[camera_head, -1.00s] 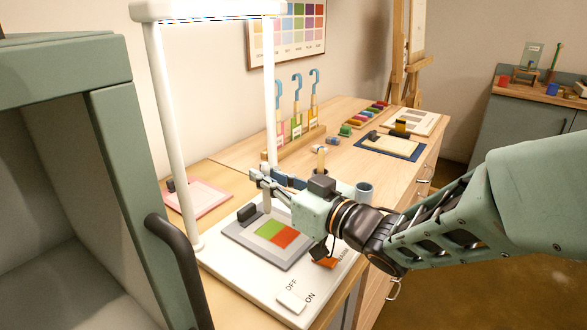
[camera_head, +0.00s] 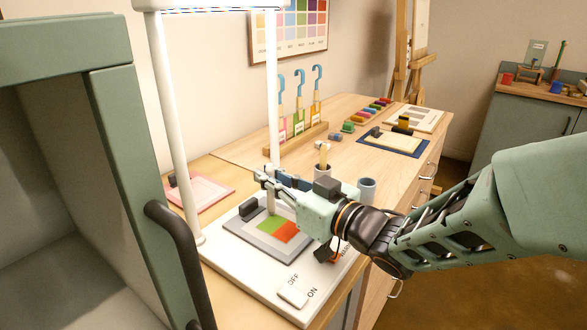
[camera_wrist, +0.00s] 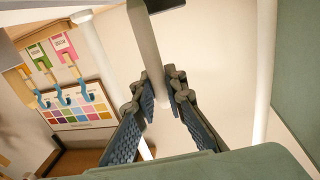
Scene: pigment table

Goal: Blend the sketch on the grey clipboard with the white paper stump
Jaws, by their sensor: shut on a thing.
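The grey clipboard (camera_head: 255,244) lies on the white base of a lamp frame, with a black clip (camera_head: 248,207) at its far left end. Its sketch shows a green patch (camera_head: 270,224) and an orange-red patch (camera_head: 286,233). My gripper (camera_head: 266,179) is above the clipboard's far side. In the wrist view my gripper (camera_wrist: 163,92) is shut on a pale grey-white stick, which appears to be the white paper stump (camera_wrist: 147,48). In the head view I cannot separate the stump clearly from the lamp post behind it. Contact with the sketch cannot be told.
White lamp posts (camera_head: 174,130) frame the workspace. The base carries an OFF/ON switch (camera_head: 293,296). A pink clipboard (camera_head: 207,190) lies left, a blue one (camera_head: 420,152) farther back. A cup with a wooden tool (camera_head: 323,170) and a blue-grey cup (camera_head: 367,190) stand behind my gripper.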

